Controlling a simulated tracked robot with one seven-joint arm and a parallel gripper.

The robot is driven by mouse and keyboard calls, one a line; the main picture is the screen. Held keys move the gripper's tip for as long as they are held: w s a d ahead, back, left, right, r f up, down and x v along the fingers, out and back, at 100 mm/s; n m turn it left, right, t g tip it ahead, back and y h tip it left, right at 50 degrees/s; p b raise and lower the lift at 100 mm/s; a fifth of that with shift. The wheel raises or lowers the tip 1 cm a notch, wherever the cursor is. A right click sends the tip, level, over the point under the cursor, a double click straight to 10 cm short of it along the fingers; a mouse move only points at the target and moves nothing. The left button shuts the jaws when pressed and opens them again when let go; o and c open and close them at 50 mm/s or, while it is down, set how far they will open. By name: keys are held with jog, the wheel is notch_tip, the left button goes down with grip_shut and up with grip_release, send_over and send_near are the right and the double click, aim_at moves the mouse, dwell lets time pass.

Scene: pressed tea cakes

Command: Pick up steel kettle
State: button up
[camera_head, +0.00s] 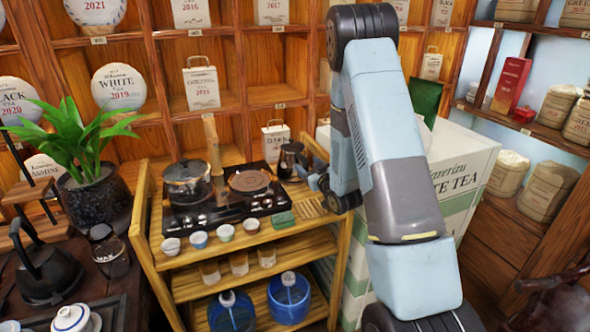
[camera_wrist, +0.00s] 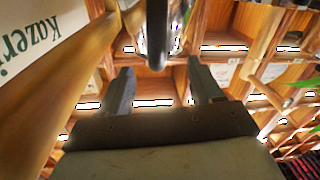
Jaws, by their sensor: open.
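A small dark vessel with a shiny side (camera_head: 288,161), which looks like the steel kettle, stands at the right end of the tea cart's top, beside the black stove. My gripper (camera_head: 309,176) is just to its right, close to it; I cannot tell whether they touch. In the wrist view, my gripper (camera_wrist: 160,82) has its two fingers apart. A dark, rounded upright bar (camera_wrist: 157,38) shows beyond and between the fingertips, possibly the kettle's handle. The rest of the kettle is not clear in that view.
The wooden cart (camera_head: 145,215) carries a black stove (camera_head: 215,212) with a glass pot (camera_head: 186,182) and several small cups in front. A large white tea box (camera_head: 455,170) stands right, behind my arm. A black kettle (camera_head: 48,272) is far left.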

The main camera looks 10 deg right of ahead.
aim_at(304, 163)
jog(key=shift+x, duration=2.85)
jog(key=shift+f, duration=0.1)
grip_shut()
jog(key=shift+a, duration=0.1)
